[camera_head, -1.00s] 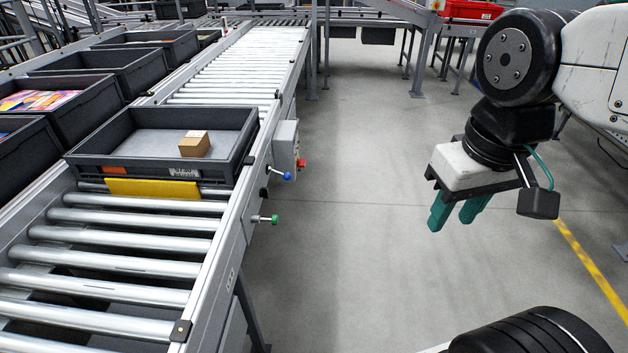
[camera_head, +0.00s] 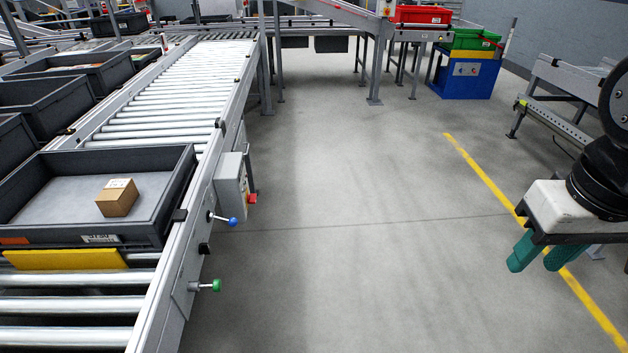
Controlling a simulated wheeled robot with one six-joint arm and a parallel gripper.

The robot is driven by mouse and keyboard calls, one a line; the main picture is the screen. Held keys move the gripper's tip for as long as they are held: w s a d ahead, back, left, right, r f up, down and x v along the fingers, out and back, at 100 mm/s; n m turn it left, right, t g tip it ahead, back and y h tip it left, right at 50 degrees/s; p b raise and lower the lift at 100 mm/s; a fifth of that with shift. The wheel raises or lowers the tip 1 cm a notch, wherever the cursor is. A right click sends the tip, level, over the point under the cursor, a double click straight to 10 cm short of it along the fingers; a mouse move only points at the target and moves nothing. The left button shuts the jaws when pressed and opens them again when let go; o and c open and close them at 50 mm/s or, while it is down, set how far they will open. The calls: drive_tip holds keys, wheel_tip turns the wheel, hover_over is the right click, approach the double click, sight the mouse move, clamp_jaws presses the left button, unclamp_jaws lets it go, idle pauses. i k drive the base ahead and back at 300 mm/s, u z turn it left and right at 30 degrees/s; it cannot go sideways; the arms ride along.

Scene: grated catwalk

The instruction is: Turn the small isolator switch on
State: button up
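A grey control box (camera_head: 231,184) is mounted on the outer side of the roller conveyor, left of centre. A small red part (camera_head: 251,198), apparently the isolator switch, sticks out from the box's right side. Its handle position is too small to tell. My gripper (camera_head: 537,257) hangs at the right of the picture, over open floor and well apart from the box. Its two teal fingers point down with a gap between them and nothing held.
A blue-ended knob (camera_head: 226,220) and a green-ended knob (camera_head: 205,286) stick out from the conveyor rail below the box. A dark tray (camera_head: 165,215) holding a carton (camera_head: 118,198) sits on the rollers. The floor (camera_head: 340,270) between conveyor and gripper is clear.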

sight(251, 198)
drive_tip(key=z, duration=0.3)
drive_tip(key=i, duration=1.4)
drive_tip(key=u, duration=0.85)
drive_tip(key=i, duration=0.4)
drive_tip(key=u, duration=0.3)
